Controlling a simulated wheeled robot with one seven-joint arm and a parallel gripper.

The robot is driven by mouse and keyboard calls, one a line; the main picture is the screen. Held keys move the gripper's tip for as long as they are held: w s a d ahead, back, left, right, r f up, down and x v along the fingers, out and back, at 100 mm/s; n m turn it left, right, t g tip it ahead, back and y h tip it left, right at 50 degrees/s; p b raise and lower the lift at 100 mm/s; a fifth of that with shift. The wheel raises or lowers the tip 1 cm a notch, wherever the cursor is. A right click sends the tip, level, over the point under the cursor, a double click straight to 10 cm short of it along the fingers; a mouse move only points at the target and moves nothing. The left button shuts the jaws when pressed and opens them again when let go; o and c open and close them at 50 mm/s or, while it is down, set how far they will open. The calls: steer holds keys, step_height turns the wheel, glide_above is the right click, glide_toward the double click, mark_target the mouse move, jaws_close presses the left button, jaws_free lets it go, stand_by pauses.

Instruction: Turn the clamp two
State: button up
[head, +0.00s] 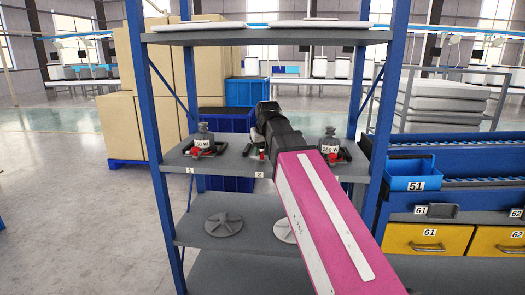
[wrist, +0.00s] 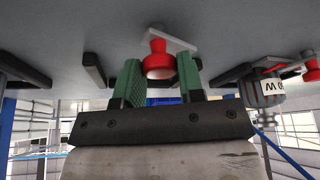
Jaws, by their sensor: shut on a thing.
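Clamp two (head: 250,151) sits on the middle shelf above the label 2, with a small red knob. My gripper (head: 262,138) reaches it from above and the right, and its dark body partly hides the clamp. In the wrist view, which looks upside down, the red knob (wrist: 158,58) stands between the two green fingers of my gripper (wrist: 161,82). The gripper is shut on this knob. The pale plate of the clamp (wrist: 178,40) shows behind the knob, against the grey shelf.
A grey weight marked 50 W (head: 203,140) stands at clamp one on the left. Another marked 180 W (head: 330,147) stands at clamp three, close to my arm on the right. Blue posts (head: 150,100) flank the shelf. Round grey discs (head: 223,224) lie on the shelf below.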

steer(key=m+h, duration=0.1)
steer(key=m, duration=0.2)
steer(key=m+h, duration=0.1)
steer(key=m, duration=0.3)
steer(key=shift+w+a+h, duration=0.1)
steer(key=shift+a+h, duration=0.1)
steer(key=shift+h, duration=0.2)
steer(key=m+h, duration=0.1)
steer(key=m, duration=0.2)
steer(key=m+g+h, duration=0.1)
steer(key=m, duration=0.2)
steer(key=shift+a+m+g, duration=0.1)
steer(key=shift+m+g, duration=0.2)
steer(key=shift+m, duration=0.1)
steer(key=o, duration=0.9)
steer(key=v, duration=1)
steer(key=shift+r, duration=0.4)
steer(key=shift+a, duration=0.1)
